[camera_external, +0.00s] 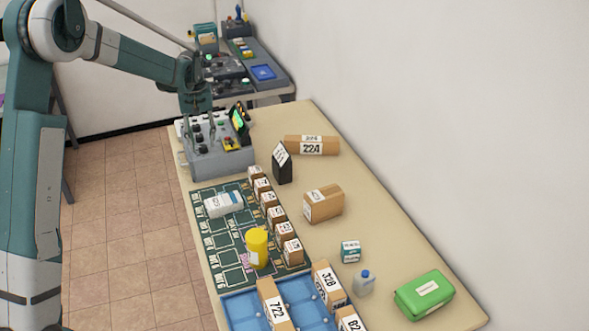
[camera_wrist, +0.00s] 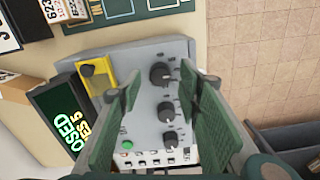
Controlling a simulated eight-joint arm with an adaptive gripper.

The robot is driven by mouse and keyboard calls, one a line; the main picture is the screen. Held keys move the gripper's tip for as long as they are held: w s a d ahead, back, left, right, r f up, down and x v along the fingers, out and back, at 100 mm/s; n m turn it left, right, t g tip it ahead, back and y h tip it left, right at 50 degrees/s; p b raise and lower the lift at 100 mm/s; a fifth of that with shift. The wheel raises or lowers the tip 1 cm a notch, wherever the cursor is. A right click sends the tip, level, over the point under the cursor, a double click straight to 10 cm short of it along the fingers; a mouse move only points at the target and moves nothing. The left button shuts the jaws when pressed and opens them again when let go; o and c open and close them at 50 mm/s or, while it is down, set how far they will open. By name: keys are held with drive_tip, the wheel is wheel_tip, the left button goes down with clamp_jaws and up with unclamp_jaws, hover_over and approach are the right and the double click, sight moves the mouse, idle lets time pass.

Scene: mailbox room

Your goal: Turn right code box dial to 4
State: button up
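The grey code box (camera_wrist: 145,55) fills the middle of the wrist view and stands at the table's far end in the external view (camera_external: 225,160). It has three black dials in a row: one near the top (camera_wrist: 160,73), a middle one (camera_wrist: 167,110) and a lower one (camera_wrist: 170,140). Their number marks are too small to read. My gripper (camera_wrist: 160,76) is open, its green fingers on either side of the dial row. The top dial appears between the fingertips; I cannot tell whether they touch it.
The box also carries a yellow panel with a black knob (camera_wrist: 88,70), a green button (camera_wrist: 127,145) and a dark screen (camera_wrist: 62,125) with green text, partly hidden. Parcels and a yellow cylinder (camera_external: 257,250) stand on the table. A wall runs along the right.

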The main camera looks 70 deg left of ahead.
sight(203, 147)
wheel_tip(203, 147, up, 10)
drive_tip(key=shift+r, duration=0.15)
idle(0.3)
idle(0.4)
